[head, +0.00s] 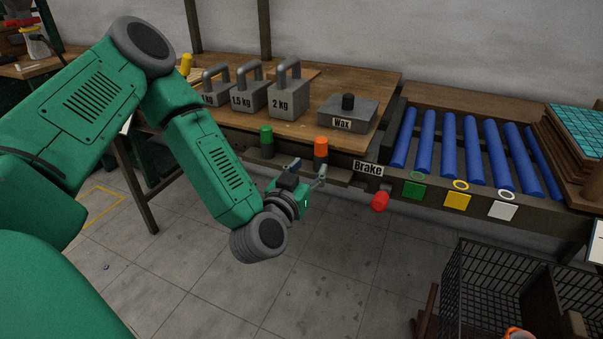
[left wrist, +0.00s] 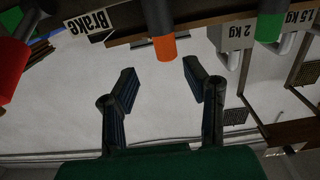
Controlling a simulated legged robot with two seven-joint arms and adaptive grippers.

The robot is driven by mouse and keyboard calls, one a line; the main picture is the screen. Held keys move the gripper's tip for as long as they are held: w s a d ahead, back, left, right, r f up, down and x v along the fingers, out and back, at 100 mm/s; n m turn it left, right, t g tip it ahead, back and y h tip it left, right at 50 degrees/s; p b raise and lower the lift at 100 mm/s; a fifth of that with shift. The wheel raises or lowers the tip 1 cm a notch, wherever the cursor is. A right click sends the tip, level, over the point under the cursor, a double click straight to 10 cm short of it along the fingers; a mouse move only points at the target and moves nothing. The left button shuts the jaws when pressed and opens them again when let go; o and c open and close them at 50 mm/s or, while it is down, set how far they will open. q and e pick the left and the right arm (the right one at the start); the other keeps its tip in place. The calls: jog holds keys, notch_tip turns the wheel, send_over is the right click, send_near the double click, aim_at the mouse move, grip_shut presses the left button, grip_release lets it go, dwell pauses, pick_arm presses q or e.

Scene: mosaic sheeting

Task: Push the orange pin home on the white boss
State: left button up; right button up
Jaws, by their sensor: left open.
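An orange pin (head: 321,147) stands upright in a dark holder at the front edge of the bench, beside a green one (head: 266,135). In the left wrist view the orange pin (left wrist: 164,47) lies beyond the fingertips, between them in the picture. My left gripper (head: 308,171) is open and empty, just in front of and below the pin; its spread fingers also show in the left wrist view (left wrist: 161,80). No white boss can be made out for certain; a white square plate (head: 503,211) with a ring is on the conveyor's front rail. My right gripper is out of view.
A red knob (head: 380,201) sticks out below the Brake label (head: 367,169), right of the gripper. Grey weights (head: 287,96) and a Wax block (head: 347,113) stand on the bench. A black wire crate (head: 475,285) is at lower right. The floor below the gripper is clear.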

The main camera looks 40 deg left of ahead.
pick_arm(q)
jog(key=s+d+f+m+g+h, duration=0.25)
jog(key=s+d+f+g, duration=0.25)
jog(key=s+f, duration=0.4)
jog(key=s+d+f+m+g+h, duration=0.2)
jog(key=s+d+f+g+h, duration=0.35)
jog(key=f, duration=0.55)
jog(key=s+a+f+n+g+y, duration=0.1)
jog(key=s+a+f+g+y, duration=0.15)
jog(key=s, duration=0.55)
jog(key=s+a+f+g+y, duration=0.1)
jog(key=s+f+g+y, duration=0.1)
jog(key=s+g, duration=0.35)
jog(key=shift+t+h, duration=0.25)
jog(key=shift+t, duration=0.5)
jog(key=shift+s+a+r+p, duration=0.1)
jog(key=shift+s+r+p, duration=0.2)
jog(key=shift+r+p, duration=0.6)
jog(key=shift+s+a+r+p, duration=0.15)
jog(key=shift+s+r+p, duration=0.15)
jog(key=shift+r+p, duration=0.6)
jog(key=shift+s+a+r+p, duration=0.1)
jog(key=shift+s+r+p, duration=0.2)
jog(key=shift+r+p, duration=0.6)
jog(key=shift+f, duration=0.25)
